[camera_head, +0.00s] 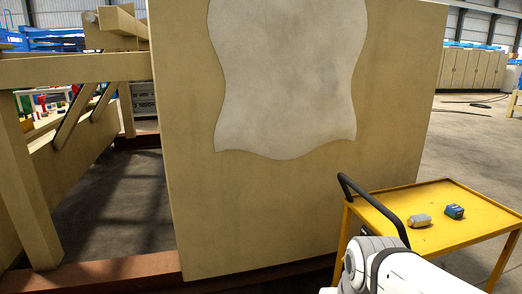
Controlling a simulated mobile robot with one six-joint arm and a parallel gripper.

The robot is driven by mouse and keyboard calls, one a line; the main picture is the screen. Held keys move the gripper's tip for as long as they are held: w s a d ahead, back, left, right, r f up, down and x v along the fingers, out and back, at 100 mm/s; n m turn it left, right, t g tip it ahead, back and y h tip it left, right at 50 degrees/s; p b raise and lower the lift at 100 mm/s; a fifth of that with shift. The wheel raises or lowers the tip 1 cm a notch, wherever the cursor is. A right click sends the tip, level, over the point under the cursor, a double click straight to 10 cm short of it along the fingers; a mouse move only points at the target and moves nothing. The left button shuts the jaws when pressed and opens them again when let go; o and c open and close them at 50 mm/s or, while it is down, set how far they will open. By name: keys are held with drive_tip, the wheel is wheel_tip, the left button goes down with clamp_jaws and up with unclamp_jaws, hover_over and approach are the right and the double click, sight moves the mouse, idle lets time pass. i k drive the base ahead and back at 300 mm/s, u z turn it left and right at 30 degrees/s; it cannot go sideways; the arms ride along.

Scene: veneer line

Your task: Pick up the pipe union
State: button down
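Two small things lie on the yellow cart (432,238) at the lower right. One is a beige-grey blocky piece (419,221). The other is a teal-blue piece (454,211) to its right and slightly farther back. Both are too small to tell whether either is the pipe union. My gripper is out of view. A white part of my own arm shows at the bottom edge, in front of the cart's near left corner.
A large tan panel (290,205) with a pale patch (287,80) fills the middle. A tan frame (28,185) stands at the left. The cart's black handle (372,207) rises at its left end. Open concrete floor (465,145) lies behind the cart; cables (470,102) lie farther back.

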sight(415, 221)
drive_tip(key=z, duration=0.85)
drive_tip(key=k, duration=1.25)
drive_tip(key=z, duration=1.1)
drive_tip(key=i, duration=2.15)
drive_tip(key=u, duration=1.1)
drive_tip(key=i, duration=1.4)
drive_tip(key=u, duration=0.9)
drive_tip(key=k, duration=0.7)
